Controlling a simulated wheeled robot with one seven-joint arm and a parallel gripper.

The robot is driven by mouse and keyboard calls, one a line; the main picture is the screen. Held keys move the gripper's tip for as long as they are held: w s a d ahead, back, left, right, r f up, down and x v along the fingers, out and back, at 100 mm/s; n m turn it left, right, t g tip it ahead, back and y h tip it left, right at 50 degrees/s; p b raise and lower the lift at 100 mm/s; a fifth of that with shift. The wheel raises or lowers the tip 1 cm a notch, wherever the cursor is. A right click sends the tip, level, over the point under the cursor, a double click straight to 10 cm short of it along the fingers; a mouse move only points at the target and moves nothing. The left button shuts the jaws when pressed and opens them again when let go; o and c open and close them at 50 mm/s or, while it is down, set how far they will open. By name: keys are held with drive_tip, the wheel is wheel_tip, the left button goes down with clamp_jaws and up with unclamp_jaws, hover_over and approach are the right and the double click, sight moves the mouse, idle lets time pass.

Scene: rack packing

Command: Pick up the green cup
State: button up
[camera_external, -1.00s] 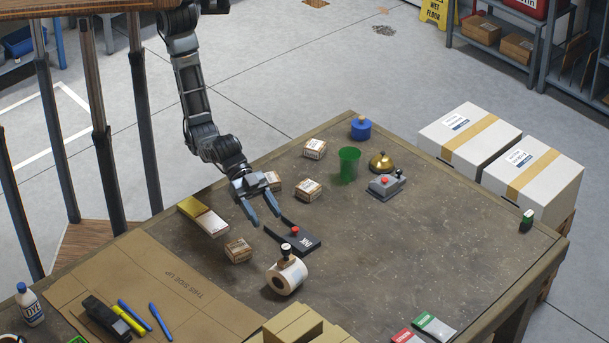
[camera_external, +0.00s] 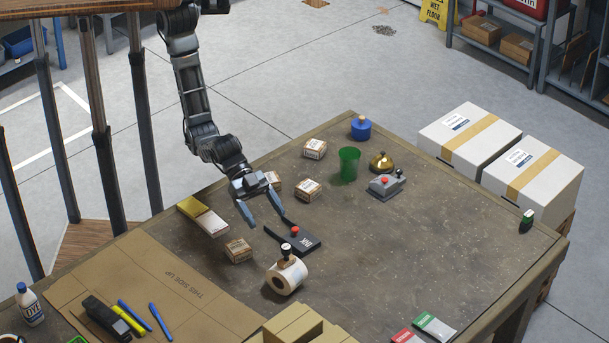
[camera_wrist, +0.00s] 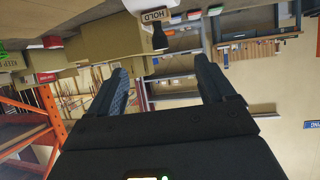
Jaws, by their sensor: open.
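The green cup (camera_external: 348,164) stands upright on the brown table (camera_external: 430,230), toward its back edge in the external view. My gripper (camera_external: 266,222) is open and empty above the table, to the left of the cup and nearer the camera, well apart from it. In the wrist view my two dark gripper fingers (camera_wrist: 162,85) are spread with nothing held between them. I cannot make out the green cup in the wrist view.
Small boxes (camera_external: 309,190) lie between my gripper and the cup. The table's right part is mostly clear.

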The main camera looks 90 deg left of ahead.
sight(358, 151)
drive_tip(key=shift+o, duration=1.4)
drive_tip(key=w+a+f+m+t+y+p, duration=0.1)
drive_tip(key=w+a+f+m+t+y, duration=0.25)
drive_tip(key=w+a, duration=0.4)
drive_tip(key=w+a+f+m+t+y+p, duration=0.1)
drive_tip(key=w+a+f+m+t+y, duration=0.1)
drive_tip(key=w+a+m+y, duration=0.55)
drive_tip(key=w+a+r+m+t+y+p, duration=0.15)
drive_tip(key=a+m+y, duration=0.3)
drive_tip(key=a, duration=0.55)
drive_tip(key=w+a+r+m+t+y, duration=0.1)
drive_tip(key=a+r+m+y, duration=0.3)
drive_tip(key=a, duration=0.6)
drive_tip(key=shift+n+y, duration=0.25)
drive_tip(key=shift+n, duration=0.1)
drive_tip(key=f, duration=1)
drive_tip(key=shift+w+a, duration=0.1)
drive_tip(key=shift+a, duration=0.3)
drive_tip(key=shift+x, duration=3.35)
drive_tip(key=shift+f, duration=0.2)
drive_tip(key=c, duration=1)
